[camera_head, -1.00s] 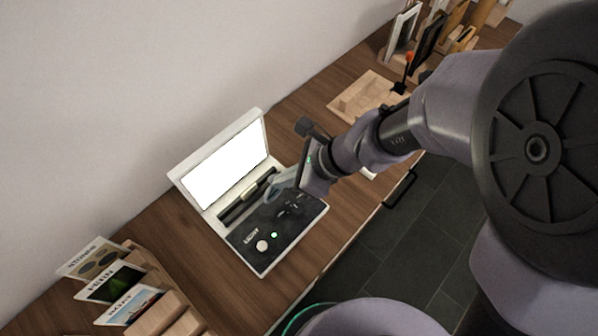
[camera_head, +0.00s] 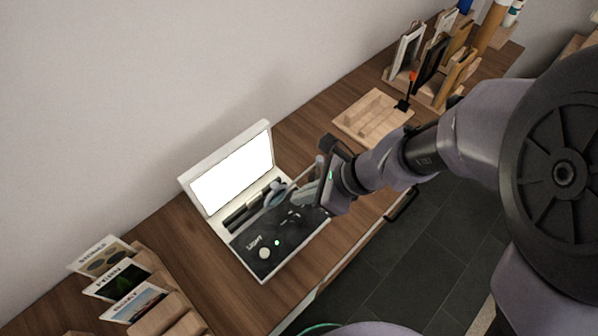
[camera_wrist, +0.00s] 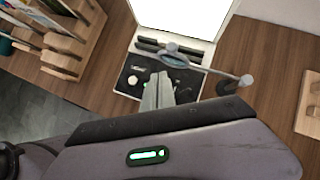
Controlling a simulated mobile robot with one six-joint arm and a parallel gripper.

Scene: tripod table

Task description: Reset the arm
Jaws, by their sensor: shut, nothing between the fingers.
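My gripper (camera_head: 296,196) is above the right part of an open white case with a black control panel (camera_head: 262,262). The case's lid stands up with a bright white lit panel (camera_head: 232,172). In the wrist view my gripper (camera_wrist: 158,84) points at the case, its fingers together with nothing between them. The case's black panel (camera_wrist: 128,82) shows beyond the fingers. A grey jointed piece with a round lens-like end (camera_wrist: 176,58) lies across the case's right side; it is partly hidden by my gripper in the head view.
A wooden tray (camera_head: 345,124) lies behind on the brown table (camera_head: 190,240). A wooden rack (camera_head: 440,98) with frames stands at the far right. Picture cards (camera_head: 135,302) stand in a wooden holder at the lower left. A wall runs along the back.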

